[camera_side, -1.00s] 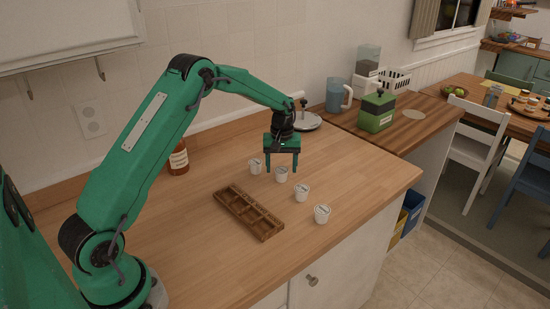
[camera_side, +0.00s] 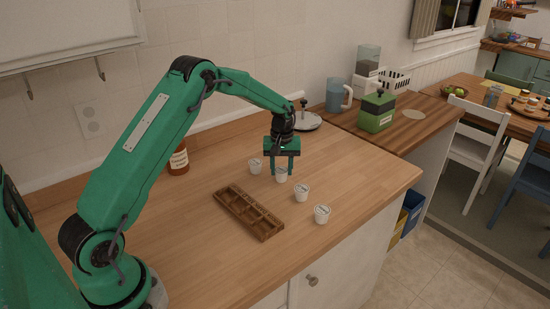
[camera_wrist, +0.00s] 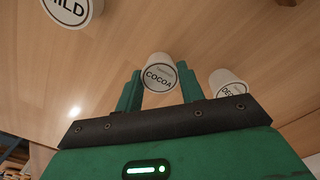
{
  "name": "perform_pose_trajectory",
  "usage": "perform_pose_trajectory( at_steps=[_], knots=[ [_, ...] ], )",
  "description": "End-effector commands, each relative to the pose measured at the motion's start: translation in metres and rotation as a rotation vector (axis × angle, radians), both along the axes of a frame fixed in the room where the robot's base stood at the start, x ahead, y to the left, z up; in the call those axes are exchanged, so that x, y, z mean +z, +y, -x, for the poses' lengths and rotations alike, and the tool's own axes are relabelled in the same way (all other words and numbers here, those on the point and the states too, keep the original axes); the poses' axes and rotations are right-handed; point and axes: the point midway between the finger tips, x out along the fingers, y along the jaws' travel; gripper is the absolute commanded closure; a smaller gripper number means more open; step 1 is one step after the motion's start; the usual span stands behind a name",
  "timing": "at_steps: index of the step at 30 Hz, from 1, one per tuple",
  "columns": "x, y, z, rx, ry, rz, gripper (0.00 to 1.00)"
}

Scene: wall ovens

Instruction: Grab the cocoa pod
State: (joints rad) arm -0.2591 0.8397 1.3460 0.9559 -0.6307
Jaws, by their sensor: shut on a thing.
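The cocoa pod is a small white cup with a round lid marked COCOA (camera_wrist: 159,76). In the wrist view it sits between the two green fingers of my gripper (camera_wrist: 159,90). In the side view my gripper (camera_side: 281,176) points down at the counter, with the cocoa pod (camera_side: 281,175) between its fingertips. My gripper is shut on the cocoa pod. The pod appears upright at counter height; I cannot tell whether it is clear of the surface.
Another pod (camera_side: 255,166) stands close to the left, and two more pods (camera_side: 302,192) and (camera_side: 322,213) stand to the right. A wooden compartment tray (camera_side: 231,195) lies in front. A brown bottle (camera_side: 179,161) stands near the wall. The counter's right side is clear.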

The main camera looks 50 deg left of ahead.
Motion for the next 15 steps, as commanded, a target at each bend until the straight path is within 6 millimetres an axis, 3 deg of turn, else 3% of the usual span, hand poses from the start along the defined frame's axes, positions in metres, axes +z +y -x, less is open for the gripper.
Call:
perform_pose_trajectory(
  at_steps=[15],
  knots=[
    [0.013,0.0,-0.001,0.0,-0.002,-0.001,0.83]
  ],
)
